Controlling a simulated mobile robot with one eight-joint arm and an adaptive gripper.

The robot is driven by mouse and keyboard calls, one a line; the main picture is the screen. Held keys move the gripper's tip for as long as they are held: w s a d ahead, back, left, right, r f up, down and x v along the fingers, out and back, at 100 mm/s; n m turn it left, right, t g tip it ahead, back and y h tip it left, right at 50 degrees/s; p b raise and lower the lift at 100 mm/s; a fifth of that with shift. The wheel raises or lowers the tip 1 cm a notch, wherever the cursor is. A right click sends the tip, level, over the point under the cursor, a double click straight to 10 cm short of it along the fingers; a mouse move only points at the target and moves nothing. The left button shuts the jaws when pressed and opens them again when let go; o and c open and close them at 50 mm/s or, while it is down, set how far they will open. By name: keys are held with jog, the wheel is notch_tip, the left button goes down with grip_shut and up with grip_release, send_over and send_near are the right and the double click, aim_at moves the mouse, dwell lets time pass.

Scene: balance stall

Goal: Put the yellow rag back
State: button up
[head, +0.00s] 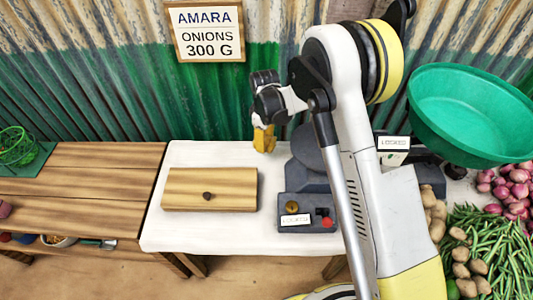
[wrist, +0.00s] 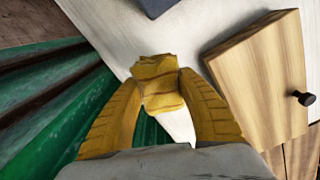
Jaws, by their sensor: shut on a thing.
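The yellow rag (wrist: 160,84) is a crumpled bundle pinched between the fingertips of my gripper (wrist: 162,92) in the wrist view. The gripper's fingers are also yellow. In the head view my gripper (head: 264,139) hangs over the back of the white table, near the corrugated wall and left of the dark scale. At that size the rag and the yellow fingers are hard to tell apart. The rag appears clear of the tabletop.
A wooden box or panel with a dark knob (head: 208,190) lies on the white table (head: 240,236). A dark grey scale (head: 300,206) stands right of it. A green basin (head: 470,115) and vegetables are at the right. A brown wooden table (head: 95,185) adjoins at left.

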aim_at(265, 158)
notch_tip(265, 158, down, 7)
jog(key=shift+r+b, duration=0.15)
jog(key=shift+b, duration=0.8)
jog(key=shift+f, duration=0.3)
jog(key=o, duration=1.2)
jog(key=shift+r, duration=0.1)
